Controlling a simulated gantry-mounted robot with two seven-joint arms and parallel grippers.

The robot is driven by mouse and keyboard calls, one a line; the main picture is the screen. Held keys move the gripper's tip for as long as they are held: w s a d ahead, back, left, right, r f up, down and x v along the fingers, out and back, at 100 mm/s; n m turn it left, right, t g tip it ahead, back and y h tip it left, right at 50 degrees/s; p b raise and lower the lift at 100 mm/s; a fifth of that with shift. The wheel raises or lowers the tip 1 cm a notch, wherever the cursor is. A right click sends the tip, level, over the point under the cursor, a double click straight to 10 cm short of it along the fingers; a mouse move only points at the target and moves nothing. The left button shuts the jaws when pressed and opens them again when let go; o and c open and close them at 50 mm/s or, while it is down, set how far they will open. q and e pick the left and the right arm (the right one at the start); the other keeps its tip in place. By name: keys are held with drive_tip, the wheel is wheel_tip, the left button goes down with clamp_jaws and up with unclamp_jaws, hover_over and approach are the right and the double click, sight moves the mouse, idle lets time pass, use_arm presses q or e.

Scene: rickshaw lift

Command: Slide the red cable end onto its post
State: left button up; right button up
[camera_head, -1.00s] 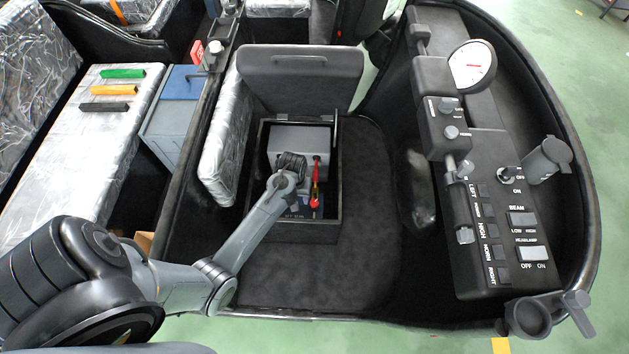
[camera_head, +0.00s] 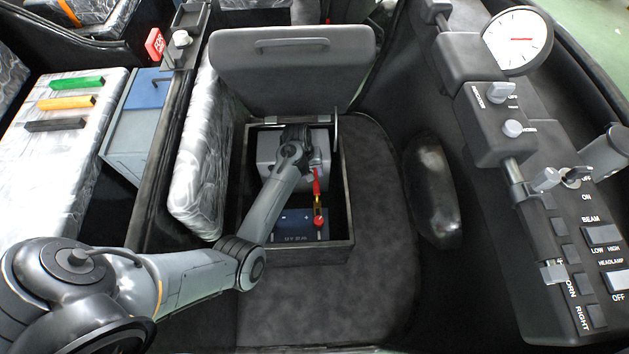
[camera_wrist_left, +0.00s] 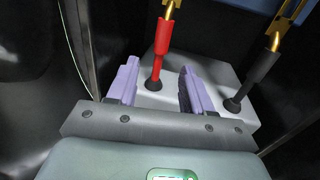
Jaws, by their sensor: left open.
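The red cable (camera_head: 316,182) stands in the open compartment in the head view, with a gold-coloured end (camera_head: 318,206) near a red post (camera_head: 319,222) on the blue battery (camera_head: 292,226). Whether the end is around the post or only beside it, I cannot tell. In the left wrist view the red cable (camera_wrist_left: 163,45) rises from a black boot on a grey box (camera_wrist_left: 215,80). My left gripper (camera_wrist_left: 158,67) is open, with one purple finger on each side of the cable's lower part. My forearm hides this gripper in the head view. My right gripper is not in view.
A black cable (camera_wrist_left: 262,72) with a gold end stands right of the fingers. The compartment's rim (camera_head: 349,195) surrounds the work area, and its raised lid (camera_head: 290,75) stands behind. A silver-covered seat (camera_head: 203,165) is close on the left. The dark floor (camera_head: 375,230) to the right is clear.

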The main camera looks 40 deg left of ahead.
sight(316, 182)
use_arm(q)
drive_tip(key=f+b, duration=0.1)
drive_tip(key=f, duration=0.3)
drive_tip(key=w+f+b, duration=0.1)
drive_tip(key=f, duration=0.1)
drive_tip(key=shift+d+f+b, duration=0.2)
drive_tip(key=shift+d+b, duration=0.1)
drive_tip(key=shift+d, duration=0.05)
drive_tip(key=shift+f, duration=0.55)
clamp_jaws()
